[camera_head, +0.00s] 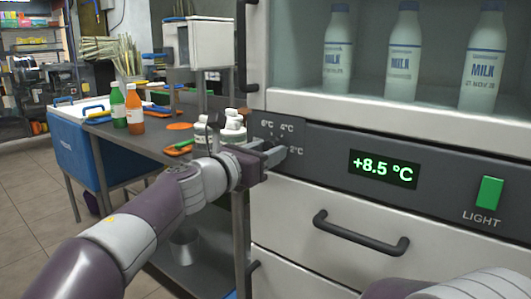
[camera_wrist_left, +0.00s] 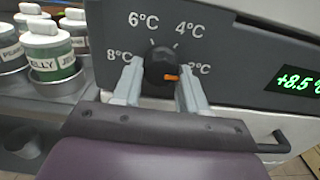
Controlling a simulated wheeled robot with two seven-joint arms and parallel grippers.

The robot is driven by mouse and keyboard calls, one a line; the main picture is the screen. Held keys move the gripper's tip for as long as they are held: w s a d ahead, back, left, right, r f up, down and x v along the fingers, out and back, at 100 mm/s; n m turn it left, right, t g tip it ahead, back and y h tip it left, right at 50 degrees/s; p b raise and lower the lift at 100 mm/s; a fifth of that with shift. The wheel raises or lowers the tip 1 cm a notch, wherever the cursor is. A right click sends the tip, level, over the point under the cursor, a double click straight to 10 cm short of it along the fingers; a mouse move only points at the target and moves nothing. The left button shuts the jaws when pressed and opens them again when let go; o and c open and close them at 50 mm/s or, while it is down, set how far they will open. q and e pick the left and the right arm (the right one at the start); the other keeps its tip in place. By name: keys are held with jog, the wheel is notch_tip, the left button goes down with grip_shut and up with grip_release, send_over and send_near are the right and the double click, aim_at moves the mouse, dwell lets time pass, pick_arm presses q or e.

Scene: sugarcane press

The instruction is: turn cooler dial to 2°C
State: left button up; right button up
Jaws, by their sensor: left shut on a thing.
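The cooler dial (camera_wrist_left: 160,68) is a dark round knob on the cooler's grey panel, with an orange pointer (camera_wrist_left: 171,77). Marks 8°C, 6°C, 4°C and 2°C are printed around it. The pointer faces right, towards the 2°C mark. My left gripper (camera_wrist_left: 162,92) is shut on the dial, with one finger at each side of it. In the head view the left gripper (camera_head: 272,153) covers most of the dial. The green display (camera_head: 383,169) reads +8.5 °C.
Milk bottles (camera_head: 403,52) stand behind the cooler glass above the panel. A green LIGHT switch (camera_head: 489,192) is at the panel's right. A drawer handle (camera_head: 360,232) juts out below. A table (camera_head: 150,135) with bottles and jars stands at the left.

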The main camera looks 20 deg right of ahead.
pick_arm(q)
jog(key=o, duration=1)
jog(key=shift+o, duration=0.2)
jog(key=v, duration=1.2)
jog(key=shift+s+a, duration=0.2)
